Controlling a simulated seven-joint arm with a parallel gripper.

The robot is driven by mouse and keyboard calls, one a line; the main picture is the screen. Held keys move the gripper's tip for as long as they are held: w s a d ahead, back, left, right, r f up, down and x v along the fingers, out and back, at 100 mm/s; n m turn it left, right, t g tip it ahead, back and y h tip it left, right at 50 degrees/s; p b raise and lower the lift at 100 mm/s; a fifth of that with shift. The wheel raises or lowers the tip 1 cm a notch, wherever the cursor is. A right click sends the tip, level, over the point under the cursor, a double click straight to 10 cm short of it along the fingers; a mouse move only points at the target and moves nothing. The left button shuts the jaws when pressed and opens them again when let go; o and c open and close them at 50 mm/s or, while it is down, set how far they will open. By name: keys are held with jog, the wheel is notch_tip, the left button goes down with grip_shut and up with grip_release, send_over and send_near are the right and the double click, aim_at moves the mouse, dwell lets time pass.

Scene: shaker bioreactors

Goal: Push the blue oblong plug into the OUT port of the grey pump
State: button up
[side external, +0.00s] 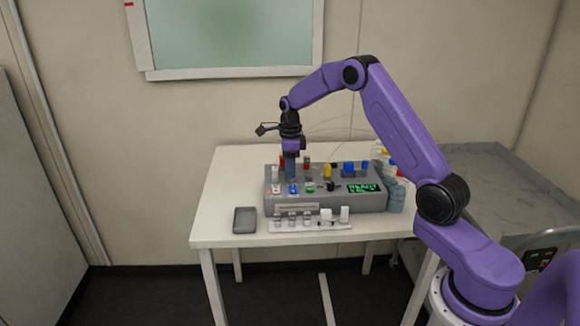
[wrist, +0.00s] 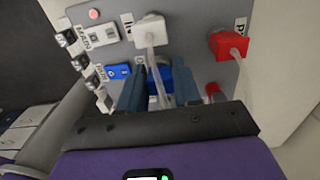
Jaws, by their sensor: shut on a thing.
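The grey pump (side external: 325,200) stands on the white table, and its grey top panel (wrist: 195,67) fills much of the wrist view. My gripper (wrist: 160,88) points down over the left part of the pump; its teal fingers also show in the side view (side external: 290,170). The fingers are shut on the blue plug (wrist: 158,80), which shows partly between them close to the panel. Its lower end and the OUT port are hidden, so I cannot tell whether the plug touches or enters the port.
A white plug (wrist: 150,28) with a tube sits just beyond the fingers. A red plug (wrist: 229,45) with a tube sits to the right. Labelled buttons, one blue (wrist: 117,71), lie at left. A dark tray (side external: 245,220) lies left of the pump, and bottles (side external: 396,190) stand at right.

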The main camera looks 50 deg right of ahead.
jog(key=shift+f, duration=0.35)
jog(key=o, duration=1.1)
jog(key=shift+o, duration=0.2)
notch_tip(320, 180, up, 18)
jog(key=shift+f, duration=0.25)
